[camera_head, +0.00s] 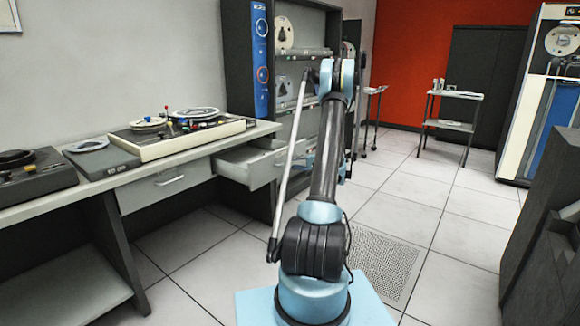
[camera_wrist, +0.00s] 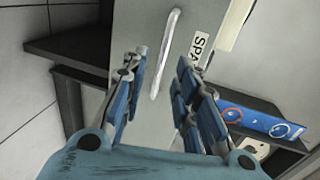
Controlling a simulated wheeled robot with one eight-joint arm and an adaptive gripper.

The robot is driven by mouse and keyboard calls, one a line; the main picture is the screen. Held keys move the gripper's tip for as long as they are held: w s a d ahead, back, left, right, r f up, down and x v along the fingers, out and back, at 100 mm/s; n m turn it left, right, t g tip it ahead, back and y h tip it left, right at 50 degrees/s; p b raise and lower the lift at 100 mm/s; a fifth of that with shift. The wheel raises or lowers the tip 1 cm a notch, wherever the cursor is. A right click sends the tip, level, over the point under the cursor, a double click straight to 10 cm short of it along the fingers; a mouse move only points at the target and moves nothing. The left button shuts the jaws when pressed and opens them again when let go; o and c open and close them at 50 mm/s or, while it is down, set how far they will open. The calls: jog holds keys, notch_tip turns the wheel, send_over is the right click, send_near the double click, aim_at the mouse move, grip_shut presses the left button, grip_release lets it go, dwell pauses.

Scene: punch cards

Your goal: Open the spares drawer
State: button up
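In the wrist view, a grey drawer front (camera_wrist: 148,110) fills the middle. It has a pale bar handle (camera_wrist: 165,55) and a label (camera_wrist: 197,48) whose visible letters read "SPA". My gripper (camera_wrist: 161,72) is open, with its blue-padded fingers on either side of the handle; no finger visibly closes on it. In the head view, a drawer (camera_head: 255,164) at the right end of the desk stands pulled out, its inside visible. Its label cannot be read there. My arm hides most of my gripper in the head view.
A second drawer (camera_head: 165,186) to the left is shut. The desk (camera_head: 205,143) carries a turntable-like console (camera_head: 165,135). A dark rack (camera_head: 238,60) with a blue panel stands behind. A dark cabinet (camera_head: 545,240) is at right. Tiled floor is open beyond my arm.

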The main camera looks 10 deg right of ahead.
jog(key=v, duration=0.8)
jog(key=s+a+r+n+g+h, duration=0.1)
jog(key=s+a+r+g, duration=0.1)
jog(key=s+a+r, duration=0.3)
jog(key=s+a+r+n+g, duration=0.2)
jog(key=s+a+r, duration=0.1)
jog(key=a, duration=0.4)
jog(key=s+a+r+n+g+h, duration=0.25)
jog(key=s+a, duration=0.55)
jog(key=s, duration=0.5)
jog(key=s+f+n+g+h, duration=0.1)
jog(key=s+f+n+h, duration=0.1)
jog(key=s, duration=1.3)
jog(key=s+f+n+g+h, duration=0.2)
jog(key=s+f+h, duration=0.2)
jog(key=s, duration=1.2)
jog(key=shift+f+n, duration=0.35)
jog(key=shift+f, duration=0.05)
